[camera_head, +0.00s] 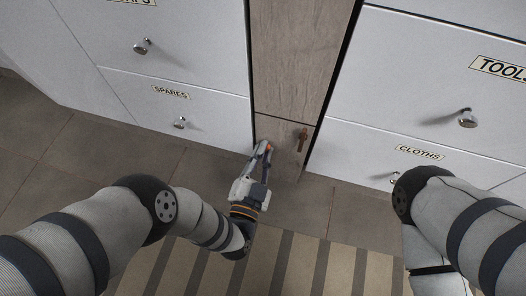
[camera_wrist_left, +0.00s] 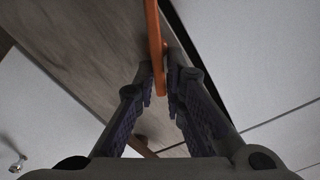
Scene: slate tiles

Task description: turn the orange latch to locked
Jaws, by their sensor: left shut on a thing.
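The orange latch (camera_wrist_left: 154,35) is a thin bar on the wood-fronted panel (camera_wrist_left: 90,45), running from the top edge down between my fingertips in the left wrist view. In the head view only a small orange bit of the latch (camera_head: 269,147) shows at the fingertips. My left gripper (camera_head: 264,152) is shut on the latch, low on the narrow wooden front; its fingers also show in the left wrist view (camera_wrist_left: 162,88). The gripper hides much of the latch in the head view. My right gripper is not in view; only its arm shows at the right.
A brown handle (camera_head: 303,139) sticks out of the wooden front just right of the latch. White drawers with round knobs flank it, labelled SPARES (camera_head: 171,92) and CLOTHS (camera_head: 419,153). A striped rug (camera_head: 290,265) lies on the tiled floor (camera_head: 95,150) in front.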

